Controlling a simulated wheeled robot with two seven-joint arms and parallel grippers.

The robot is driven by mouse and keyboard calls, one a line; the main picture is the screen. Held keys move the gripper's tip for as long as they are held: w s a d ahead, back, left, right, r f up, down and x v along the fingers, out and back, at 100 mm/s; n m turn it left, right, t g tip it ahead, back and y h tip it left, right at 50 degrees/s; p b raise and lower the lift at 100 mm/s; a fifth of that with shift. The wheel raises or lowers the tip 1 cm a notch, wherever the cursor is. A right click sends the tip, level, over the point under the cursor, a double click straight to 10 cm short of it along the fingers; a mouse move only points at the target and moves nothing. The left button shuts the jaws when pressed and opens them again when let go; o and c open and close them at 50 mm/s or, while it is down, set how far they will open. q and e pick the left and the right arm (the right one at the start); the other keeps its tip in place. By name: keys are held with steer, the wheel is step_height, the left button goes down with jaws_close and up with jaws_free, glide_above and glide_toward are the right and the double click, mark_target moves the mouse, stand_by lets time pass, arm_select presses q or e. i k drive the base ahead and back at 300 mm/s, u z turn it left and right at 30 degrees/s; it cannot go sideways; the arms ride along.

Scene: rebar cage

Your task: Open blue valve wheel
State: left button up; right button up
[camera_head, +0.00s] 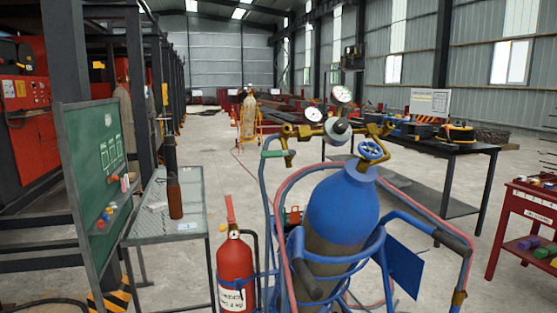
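The blue valve wheel (371,150) sits at the top of a blue gas cylinder (343,207), on its right side. The cylinder stands tilted in a blue cart frame (283,262). Brass fittings and a regulator with two round gauges (341,94) are just left of and above the wheel. From this view I cannot tell how far the wheel is turned. Neither of my grippers shows in the head view.
A red fire extinguisher (235,272) stands left of the cylinder. Red and blue hoses loop around the cart. A metal table (190,192) and green board (97,170) are at left. A dark workbench (447,146) is behind, and a red tool cart (526,215) at right.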

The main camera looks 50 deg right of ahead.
mark_target(371, 146)
steer(key=z, duration=1.55)
steer(key=k, duration=0.6)
steer(key=z, duration=1)
steer(key=i, duration=0.8)
steer(key=u, duration=0.75)
steer(key=i, duration=0.8)
steer(key=u, duration=0.85)
